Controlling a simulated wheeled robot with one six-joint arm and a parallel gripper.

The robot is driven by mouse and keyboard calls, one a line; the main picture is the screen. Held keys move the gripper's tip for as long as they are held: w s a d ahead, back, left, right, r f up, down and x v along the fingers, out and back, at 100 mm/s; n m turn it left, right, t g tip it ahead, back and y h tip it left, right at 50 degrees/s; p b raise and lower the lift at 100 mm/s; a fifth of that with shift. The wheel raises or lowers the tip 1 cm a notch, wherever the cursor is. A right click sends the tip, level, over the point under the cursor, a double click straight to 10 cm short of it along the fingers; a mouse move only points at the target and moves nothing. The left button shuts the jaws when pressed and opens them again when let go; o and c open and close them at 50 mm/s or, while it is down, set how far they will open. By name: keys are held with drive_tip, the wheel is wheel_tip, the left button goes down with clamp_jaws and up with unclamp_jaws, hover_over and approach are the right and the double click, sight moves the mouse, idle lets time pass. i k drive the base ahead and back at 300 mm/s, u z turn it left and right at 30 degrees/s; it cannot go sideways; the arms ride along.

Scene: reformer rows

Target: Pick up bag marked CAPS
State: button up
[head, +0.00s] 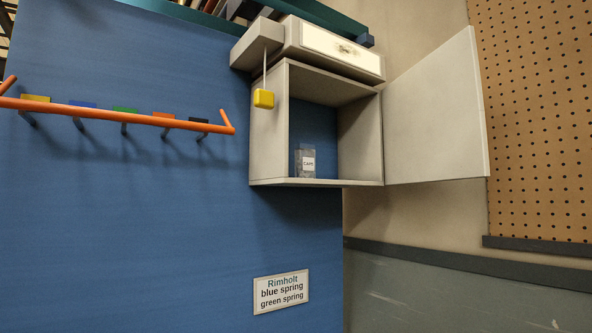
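The bag marked CAPS (299,170) is a small, clear-grey bag with a white label reading "CAPS". It stands at the lower left inside an open, light-grey cabinet (270,184) on the blue surface. The cabinet's door (435,110) is swung wide open to the right. My gripper is not in view, so whether it is open or shut does not show.
An orange rail (120,115) with several coloured tabs runs along the left. A yellow block (263,98) hangs from a thin rod at the cabinet's left side. A sign (281,291) reads "Rimholt blue spring green spring". A perforated board (540,120) stands at right.

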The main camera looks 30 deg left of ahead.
sight(305, 154)
drive_tip(key=u, duration=0.55)
drive_tip(key=i, duration=0.55)
drive_tip(key=u, duration=0.7)
